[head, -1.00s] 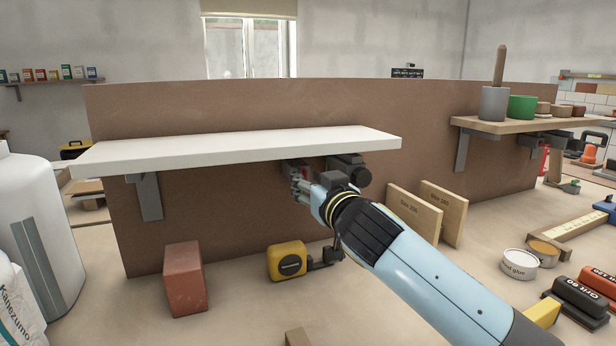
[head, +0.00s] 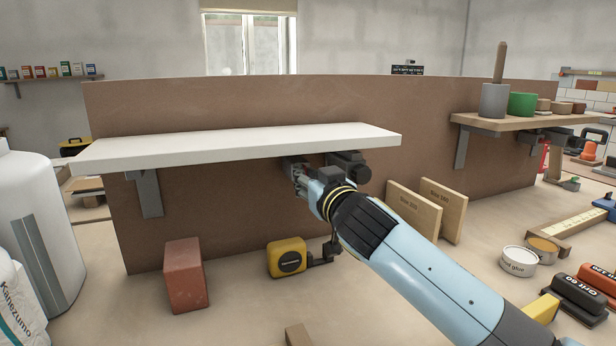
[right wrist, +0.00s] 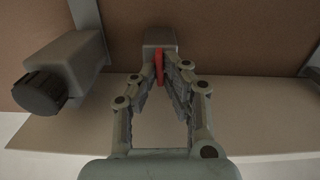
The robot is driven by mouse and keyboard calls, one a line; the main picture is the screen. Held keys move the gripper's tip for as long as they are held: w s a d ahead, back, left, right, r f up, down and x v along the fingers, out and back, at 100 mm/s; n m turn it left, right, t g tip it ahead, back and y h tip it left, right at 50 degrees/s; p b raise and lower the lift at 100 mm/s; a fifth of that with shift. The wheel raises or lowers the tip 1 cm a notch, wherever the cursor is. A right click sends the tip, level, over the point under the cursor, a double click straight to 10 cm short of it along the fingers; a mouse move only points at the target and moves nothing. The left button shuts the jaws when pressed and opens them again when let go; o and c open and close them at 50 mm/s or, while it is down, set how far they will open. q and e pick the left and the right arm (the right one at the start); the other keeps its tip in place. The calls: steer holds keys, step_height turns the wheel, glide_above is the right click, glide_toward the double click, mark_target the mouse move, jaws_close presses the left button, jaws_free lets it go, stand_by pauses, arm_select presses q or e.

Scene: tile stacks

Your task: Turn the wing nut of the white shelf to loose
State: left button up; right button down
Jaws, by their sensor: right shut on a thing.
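The white shelf (head: 240,147) is fixed to a brown panel on grey brackets. The wing nut (right wrist: 159,67) is a small red piece in front of a grey block (right wrist: 159,39) in the right wrist view, its visible wing upright in the picture. My right gripper (right wrist: 162,72) is shut on it, one finger on each side. In the head view my right gripper (head: 297,176) is beneath the shelf's right part, and the wing nut is hidden there. The nut's back and thread are hidden. My left gripper is in neither view.
A dark knob on a grey housing (right wrist: 68,65) is beside the gripper. Below stand a red brick (head: 185,275), a yellow tape measure (head: 287,258) and upright wooden boards (head: 414,208). A wooden shelf (head: 525,123) with pots is at right.

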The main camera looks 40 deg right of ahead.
steer(key=shift+n, duration=0.3)
steer(key=shift+a+f+n+p, duration=0.15)
steer(key=shift+n+p, duration=1.05)
steer(key=shift+n, duration=2.9)
steer(key=shift+f+n+p, duration=0.1)
steer(key=shift+n+p, duration=1.05)
steer(key=shift+n, duration=2.95)
steer(key=c, duration=1.4)
jaws_free()
steer(key=shift+c, duration=0.2)
steer(key=v, duration=1.2)
